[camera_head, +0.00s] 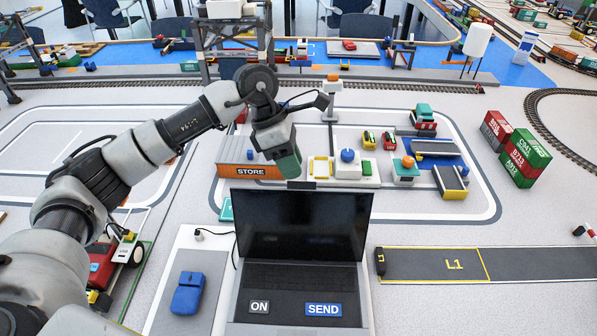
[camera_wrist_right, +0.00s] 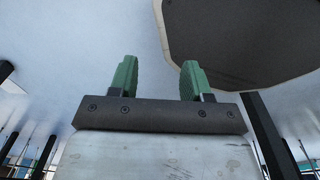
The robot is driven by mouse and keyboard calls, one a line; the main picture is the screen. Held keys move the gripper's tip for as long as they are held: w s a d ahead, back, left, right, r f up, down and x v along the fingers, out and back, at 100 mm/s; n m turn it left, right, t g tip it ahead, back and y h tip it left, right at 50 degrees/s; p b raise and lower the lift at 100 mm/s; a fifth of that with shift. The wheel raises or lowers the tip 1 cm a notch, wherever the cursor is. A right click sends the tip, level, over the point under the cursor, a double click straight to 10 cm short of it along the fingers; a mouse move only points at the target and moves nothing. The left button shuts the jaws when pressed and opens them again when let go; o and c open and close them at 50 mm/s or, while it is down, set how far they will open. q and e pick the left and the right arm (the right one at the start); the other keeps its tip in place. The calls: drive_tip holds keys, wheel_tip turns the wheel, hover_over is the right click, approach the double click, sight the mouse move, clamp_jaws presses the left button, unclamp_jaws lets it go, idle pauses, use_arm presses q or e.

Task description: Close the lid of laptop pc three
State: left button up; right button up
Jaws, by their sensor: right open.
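The laptop (camera_head: 303,222) stands open at the bottom centre of the head view. Its dark screen is up and faces me, and its keyboard deck carries ON and SEND labels. My left gripper (camera_head: 289,170) hangs just behind and above the top edge of the laptop lid, pointing down. Its green finger is near the lid's edge; I cannot tell whether it touches. Only one finger shows clearly, so its opening is unclear. My right gripper (camera_wrist_right: 155,78) shows in the right wrist view, its two green fingers apart with nothing between them.
Behind the lid stand an orange STORE block (camera_head: 249,171) and a small model station (camera_head: 347,170). The L1 strip (camera_head: 455,264) lies to the right. Stacked containers (camera_head: 515,148) stand farther right.

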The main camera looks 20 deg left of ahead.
use_arm(q)
drive_tip(key=x, duration=0.3)
drive_tip(key=shift+d+f, duration=0.15)
drive_tip(key=shift+f, duration=0.15)
use_arm(e)
drive_tip(key=shift+w+r, duration=0.25)
drive_tip(key=shift+w, duration=0.25)
drive_tip(key=shift+w+r, duration=0.2)
drive_tip(key=shift+w, duration=0.25)
use_arm(q)
clamp_jaws()
use_arm(e)
drive_tip(key=shift+s, duration=0.25)
